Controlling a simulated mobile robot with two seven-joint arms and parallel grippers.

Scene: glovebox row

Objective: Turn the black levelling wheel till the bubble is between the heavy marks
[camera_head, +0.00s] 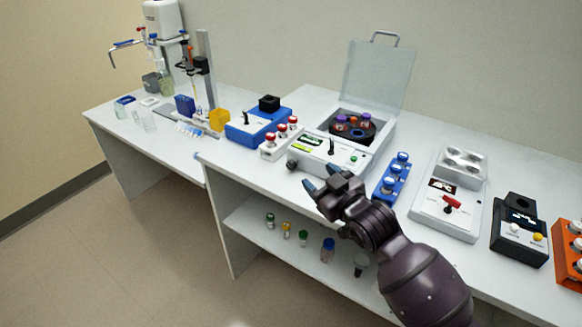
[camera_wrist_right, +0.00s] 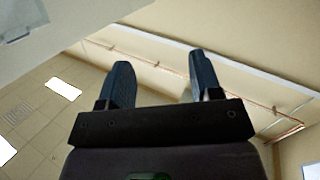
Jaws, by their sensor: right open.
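The black levelling wheel (camera_head: 292,165) sits at the lower left front corner of a white centrifuge (camera_head: 325,158) with its clear lid raised. A yellow-green strip (camera_head: 308,143), which looks like the level vial, is on the front panel; its bubble and marks are too small to read. My right gripper (camera_head: 320,178) is open and empty, just right of the wheel and in front of the centrifuge, apart from the wheel. In the right wrist view its two fingers (camera_wrist_right: 161,80) stand wide apart with nothing between them. My left gripper is not in view.
A rack of red-capped vials (camera_head: 280,139) stands left of the centrifuge and a blue tube rack (camera_head: 393,178) right of it. A white device with a red lever (camera_head: 450,203) is further right. Several bottles stand on the shelf (camera_head: 255,240) below. Bare bench lies left of the wheel.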

